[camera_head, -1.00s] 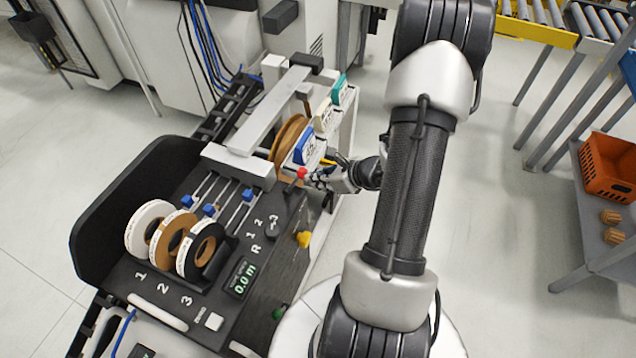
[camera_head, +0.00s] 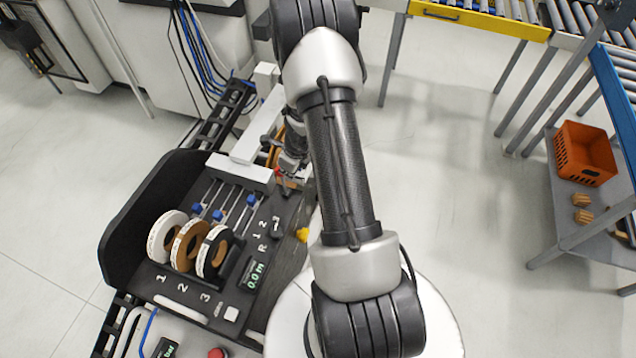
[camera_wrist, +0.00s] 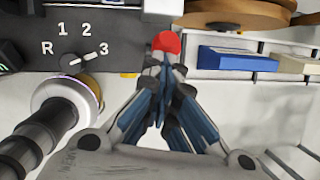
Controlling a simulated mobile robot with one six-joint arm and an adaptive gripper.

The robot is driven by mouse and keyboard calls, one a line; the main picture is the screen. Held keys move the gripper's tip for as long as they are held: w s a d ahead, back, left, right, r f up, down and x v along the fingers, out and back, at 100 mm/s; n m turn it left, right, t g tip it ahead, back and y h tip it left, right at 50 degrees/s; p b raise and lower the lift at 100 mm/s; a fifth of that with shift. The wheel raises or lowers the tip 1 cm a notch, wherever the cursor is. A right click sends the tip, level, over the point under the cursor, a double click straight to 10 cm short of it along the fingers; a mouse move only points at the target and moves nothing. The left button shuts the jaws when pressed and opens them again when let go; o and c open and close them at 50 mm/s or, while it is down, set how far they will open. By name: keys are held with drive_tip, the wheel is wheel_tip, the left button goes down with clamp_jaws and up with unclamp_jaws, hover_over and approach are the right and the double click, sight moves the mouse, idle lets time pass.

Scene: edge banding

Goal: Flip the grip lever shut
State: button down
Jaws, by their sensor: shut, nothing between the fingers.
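The lever's red tip (camera_head: 277,171) shows at the right edge of the banding machine, beside the white crossbar. In the wrist view the red tip (camera_wrist: 166,42) is rounded and sits just beyond my fingertips. My gripper (camera_wrist: 164,72) is shut with nothing between its fingers. Its tips are at or very near the red tip; I cannot tell whether they touch. In the head view my gripper (camera_head: 286,172) is small and partly hidden by my arm. The lever's shaft is mostly hidden, so its angle is unclear.
A selector knob (camera_wrist: 75,63) marked R, 1, 2, 3 is left of my fingers. A blue block (camera_wrist: 237,60) and a brown reel (camera_wrist: 240,14) are to the right. Three tape rolls (camera_head: 188,246) stand on the console. An orange crate (camera_head: 584,154) is far right.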

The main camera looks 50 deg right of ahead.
drive_tip(key=shift+w+a+r+p, duration=0.1)
drive_tip(key=shift+w+a+p, duration=0.2)
drive_tip(key=shift+w+p, duration=0.4)
drive_tip(key=shift+w+a+f+p, duration=0.1)
drive_tip(key=shift+w+a+p, duration=0.15)
drive_tip(key=shift+w+p, duration=0.45)
drive_tip(key=shift+w+a+r+p, duration=0.1)
drive_tip(key=shift+w+a+p, duration=0.2)
drive_tip(key=shift+w+p, duration=0.4)
drive_tip(key=shift+w+a+f+p, duration=0.15)
drive_tip(key=shift+w+a+p, duration=0.05)
drive_tip(key=shift+w+p, duration=0.25)
drive_tip(key=shift+w+a+f+p, duration=0.15)
drive_tip(key=shift+w+p, duration=0.15)
drive_tip(key=shift+w, duration=0.15)
drive_tip(key=w+a+p+v, duration=0.1)
drive_tip(key=p+v, duration=0.6)
drive_tip(key=v, duration=0.6)
drive_tip(key=shift+w+r, duration=0.2)
drive_tip(key=shift+w, duration=0.05)
